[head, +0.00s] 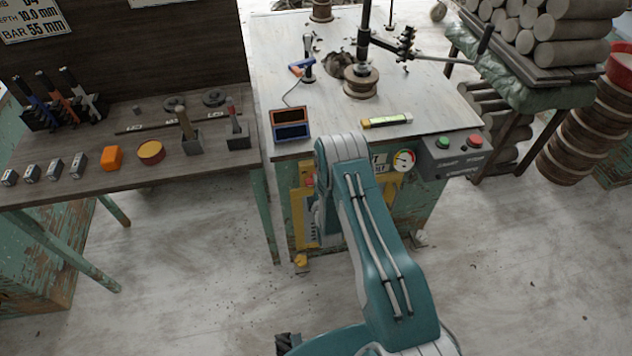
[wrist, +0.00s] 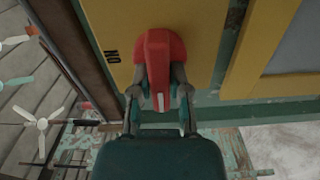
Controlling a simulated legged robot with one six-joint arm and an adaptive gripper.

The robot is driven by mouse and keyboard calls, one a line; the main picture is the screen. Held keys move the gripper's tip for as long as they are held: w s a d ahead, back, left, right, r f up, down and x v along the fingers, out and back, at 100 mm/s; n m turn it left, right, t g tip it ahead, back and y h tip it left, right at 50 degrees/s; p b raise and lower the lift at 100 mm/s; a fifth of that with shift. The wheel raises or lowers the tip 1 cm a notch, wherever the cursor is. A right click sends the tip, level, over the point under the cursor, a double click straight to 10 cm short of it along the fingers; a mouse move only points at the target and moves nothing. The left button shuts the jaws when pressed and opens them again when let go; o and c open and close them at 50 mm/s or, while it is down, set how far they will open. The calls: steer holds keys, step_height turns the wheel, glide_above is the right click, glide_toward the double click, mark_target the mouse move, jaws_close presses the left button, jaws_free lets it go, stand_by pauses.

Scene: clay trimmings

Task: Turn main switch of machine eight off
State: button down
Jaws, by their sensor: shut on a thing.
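The red switch handle (wrist: 160,60) sits on a yellow panel (wrist: 205,30) in the wrist view. Its long side runs up and down there, with a white mark at its lower end. A small dark label, seemingly ON, is on the panel left of the handle. My gripper (wrist: 160,88) is shut on the handle, one finger on each side. In the head view, the yellow panel (head: 302,215) is on the front of the green machine cabinet (head: 415,205), and a bit of red shows near its top. My arm hides the gripper there. I cannot read a machine number.
A grey box with green and red buttons (head: 458,146) and a pressure gauge (head: 404,160) are on the cabinet's right front. A tool bench (head: 215,165) stands close on the left. Stacked clay rolls (head: 560,30) stand at the right. The floor in front is open.

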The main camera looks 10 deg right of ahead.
steer(key=shift+a+f+n, duration=0.2)
steer(key=shift+n, duration=0.1)
steer(key=c, duration=0.6)
jaws_free()
steer(key=shift+s, duration=0.25)
steer(key=s, duration=1.1)
steer(key=shift+s, duration=0.2)
